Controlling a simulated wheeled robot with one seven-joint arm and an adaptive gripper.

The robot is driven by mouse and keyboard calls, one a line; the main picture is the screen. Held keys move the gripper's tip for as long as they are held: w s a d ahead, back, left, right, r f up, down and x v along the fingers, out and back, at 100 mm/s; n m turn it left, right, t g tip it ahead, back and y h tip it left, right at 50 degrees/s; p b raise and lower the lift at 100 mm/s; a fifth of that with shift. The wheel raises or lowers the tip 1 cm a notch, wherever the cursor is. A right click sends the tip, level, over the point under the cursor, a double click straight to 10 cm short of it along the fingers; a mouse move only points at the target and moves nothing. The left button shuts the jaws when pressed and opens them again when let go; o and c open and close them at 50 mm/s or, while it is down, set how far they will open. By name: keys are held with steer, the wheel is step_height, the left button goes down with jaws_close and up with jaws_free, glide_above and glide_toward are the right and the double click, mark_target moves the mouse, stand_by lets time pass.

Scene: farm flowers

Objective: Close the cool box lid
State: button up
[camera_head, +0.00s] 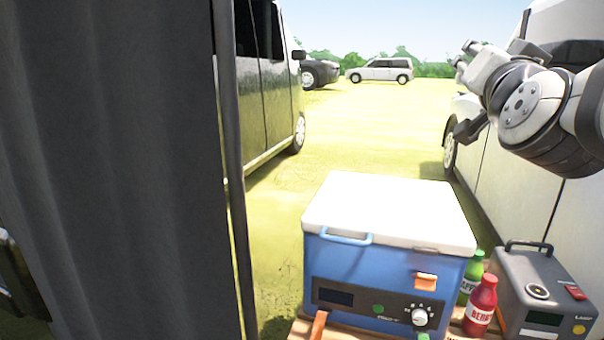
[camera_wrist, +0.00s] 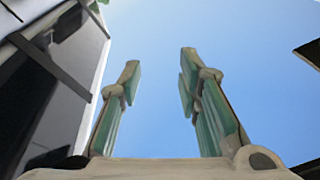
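The blue cool box (camera_head: 385,285) stands in the lower middle of the head view. Its white lid (camera_head: 390,210) lies flat on top and looks shut, with no gap that I can see along the front edge. A light blue handle (camera_head: 345,237) and an orange latch (camera_head: 425,281) are on the front. My gripper (camera_head: 465,58) is raised at the upper right, well above the box and apart from it. In the wrist view my gripper (camera_wrist: 160,65) has its two fingers apart with only sky between them.
The box stands on a slatted wooden surface (camera_head: 300,328). A green bottle (camera_head: 471,277), a red bottle (camera_head: 480,307) and a grey device (camera_head: 545,290) with a handle stand to its right. A dark curtain (camera_head: 110,170) and a pole (camera_head: 231,170) fill the left. Vehicles are parked on the grass beyond.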

steer(key=s+a+f+n+g+y+p, duration=0.1)
steer(key=s+a+f+n+g+y, duration=0.35)
steer(key=f, duration=0.65)
steer(key=s+a+f+n+g+y, duration=0.2)
steer(key=s+a+f+g, duration=0.3)
steer(key=s+f, duration=0.4)
steer(key=s+d+f+n+g, duration=0.1)
steer(key=s+f+g, duration=0.4)
steer(key=s, duration=0.5)
steer(key=s+d+f+n+g, duration=0.1)
steer(key=s+f+g, duration=0.4)
steer(key=s, duration=0.6)
step_height(320, 180, up, 40)
steer(key=t+h+p, duration=0.1)
steer(key=t+p, duration=0.3)
steer(key=p, duration=3.4)
steer(key=shift+d+p, duration=0.15)
steer(key=shift+p, duration=0.2)
steer(key=shift+w, duration=0.15)
